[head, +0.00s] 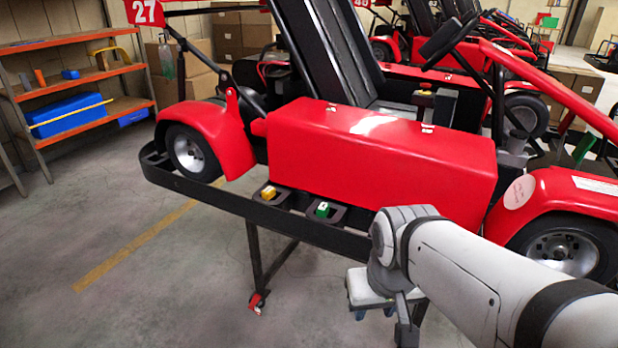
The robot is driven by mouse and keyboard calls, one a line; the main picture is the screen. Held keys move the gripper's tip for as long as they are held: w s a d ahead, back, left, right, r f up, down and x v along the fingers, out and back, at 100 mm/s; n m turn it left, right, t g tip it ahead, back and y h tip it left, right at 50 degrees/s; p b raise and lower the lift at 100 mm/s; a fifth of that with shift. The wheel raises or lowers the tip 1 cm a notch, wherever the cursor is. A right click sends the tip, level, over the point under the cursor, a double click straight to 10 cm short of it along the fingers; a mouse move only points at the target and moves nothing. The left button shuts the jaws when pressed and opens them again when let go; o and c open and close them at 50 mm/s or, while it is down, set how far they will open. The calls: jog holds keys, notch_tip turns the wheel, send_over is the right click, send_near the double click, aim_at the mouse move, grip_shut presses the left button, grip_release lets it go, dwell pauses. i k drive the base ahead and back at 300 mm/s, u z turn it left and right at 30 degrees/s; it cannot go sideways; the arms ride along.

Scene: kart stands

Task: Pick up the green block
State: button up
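The green block (322,209) is small and sits in a dark holder on the black rail along the kart's side, below the red side panel. Its top looks pale. My gripper (374,313) hangs to the right of the block and nearer to me, in front of the rail and apart from the block. Its blue fingertips only partly show under the pale gripper body, so I cannot tell whether it is open or shut.
A yellow block (268,192) sits in a similar holder to the left. The red kart (380,155) rests on a black stand with a caster (257,302). Orange shelves (80,100) stand at the left. The grey floor at the lower left is clear.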

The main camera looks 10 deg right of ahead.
aim_at(323, 209)
jog(key=i, duration=0.75)
jog(key=z, duration=1)
jog(key=k, duration=1.05)
jog(key=u, duration=0.95)
jog(key=i, duration=1)
jog(key=u, duration=0.05)
